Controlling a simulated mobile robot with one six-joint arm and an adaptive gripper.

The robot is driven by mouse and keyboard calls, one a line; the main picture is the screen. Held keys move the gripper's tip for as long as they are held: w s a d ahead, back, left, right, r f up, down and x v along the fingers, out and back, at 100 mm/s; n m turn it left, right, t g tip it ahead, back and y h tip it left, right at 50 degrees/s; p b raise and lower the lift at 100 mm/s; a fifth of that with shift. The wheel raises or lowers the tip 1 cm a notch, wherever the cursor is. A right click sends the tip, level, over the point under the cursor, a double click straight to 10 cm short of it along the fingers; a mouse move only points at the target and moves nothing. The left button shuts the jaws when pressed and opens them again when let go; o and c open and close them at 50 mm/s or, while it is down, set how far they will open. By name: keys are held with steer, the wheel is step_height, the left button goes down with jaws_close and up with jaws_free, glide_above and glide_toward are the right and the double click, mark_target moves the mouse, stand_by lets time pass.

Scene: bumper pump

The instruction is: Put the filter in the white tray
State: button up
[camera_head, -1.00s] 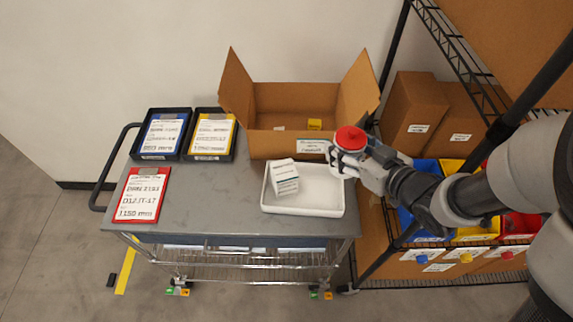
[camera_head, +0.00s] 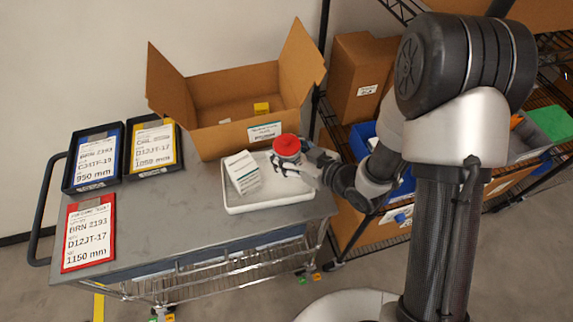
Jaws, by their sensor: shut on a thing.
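The filter appears to be the round piece with a red top (camera_head: 287,146). My gripper (camera_head: 288,165) is shut on it and holds it over the right part of the white tray (camera_head: 270,203). Whether the filter touches the tray floor cannot be told. The white tray lies on the grey cart top, in front of the cardboard box. A white carton with printed text (camera_head: 242,172) stands in the left part of the tray, slightly tilted to view.
An open cardboard box (camera_head: 222,135) with a small yellow item (camera_head: 262,108) stands behind the tray. Blue (camera_head: 96,160), yellow (camera_head: 153,148) and red (camera_head: 88,233) label boards lie at left. A shelf rack with bins is at right. Bare cart top (camera_head: 170,215) lies left of the tray.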

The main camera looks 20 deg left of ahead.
steer(key=shift+f+b, duration=0.55)
steer(key=shift+f, duration=1.6)
steer(key=shift+f, duration=0.25)
steer(key=o, duration=1.5)
steer(key=shift+r, duration=0.25)
steer(key=p+v, duration=0.2)
steer(key=v, duration=1)
steer(key=shift+f, duration=0.1)
